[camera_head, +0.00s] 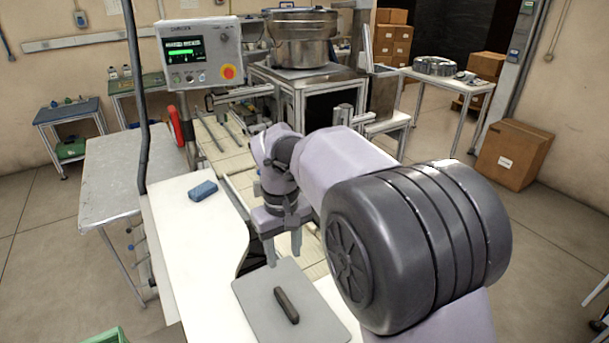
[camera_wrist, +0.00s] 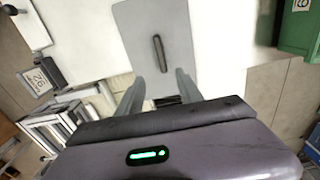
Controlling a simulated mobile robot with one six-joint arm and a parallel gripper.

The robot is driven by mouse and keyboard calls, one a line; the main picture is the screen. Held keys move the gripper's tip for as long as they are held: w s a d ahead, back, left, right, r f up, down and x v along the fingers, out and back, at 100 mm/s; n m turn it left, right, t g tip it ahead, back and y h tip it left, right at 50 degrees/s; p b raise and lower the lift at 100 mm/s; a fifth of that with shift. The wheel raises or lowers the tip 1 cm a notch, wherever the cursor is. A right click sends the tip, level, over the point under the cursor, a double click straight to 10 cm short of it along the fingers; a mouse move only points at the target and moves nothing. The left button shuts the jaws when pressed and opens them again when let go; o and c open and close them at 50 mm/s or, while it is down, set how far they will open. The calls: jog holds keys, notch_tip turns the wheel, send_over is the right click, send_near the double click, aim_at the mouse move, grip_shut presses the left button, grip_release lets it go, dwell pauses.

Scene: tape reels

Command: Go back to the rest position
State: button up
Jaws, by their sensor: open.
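My gripper (camera_head: 282,254) is open and empty, with its fingers pointing down above the white table (camera_head: 184,233). It is just behind the far edge of a grey plate (camera_head: 262,293). A dark, narrow bar (camera_head: 287,306) lies on the plate, apart from the fingers. In the wrist view my gripper (camera_wrist: 160,92) shows two spread fingers, with the plate (camera_wrist: 135,22) and the bar (camera_wrist: 160,52) beyond them. Part of the table behind my arm is hidden.
A blue block (camera_head: 203,191) lies on the table to the left. A control panel (camera_head: 198,54) and a metal bowl machine (camera_head: 302,40) stand behind. A green bin (camera_head: 106,337) is at the lower left. A grey metal table (camera_head: 108,178) stands at the left.

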jog(key=s+d+r+m+t+y+b, duration=0.3)
jog(key=s+d+m+b, duration=0.35)
jog(key=s+d, duration=0.6)
jog(key=s+d+f+m+t+b, duration=0.1)
jog(key=s+d+f+m+b, duration=0.1)
jog(key=s, duration=0.3)
jog(key=s+d+f+m+t+h+b, duration=0.1)
jog(key=s+d+f+m+b, duration=0.1)
jog(key=s+d+f+m, duration=0.1)
jog(key=shift+s+d+f+t+b, duration=0.4)
jog(key=shift+s+d+f, duration=0.2)
jog(key=shift+s+d, duration=0.5)
jog(key=shift+s+a, duration=0.1)
jog(key=shift+a, duration=0.05)
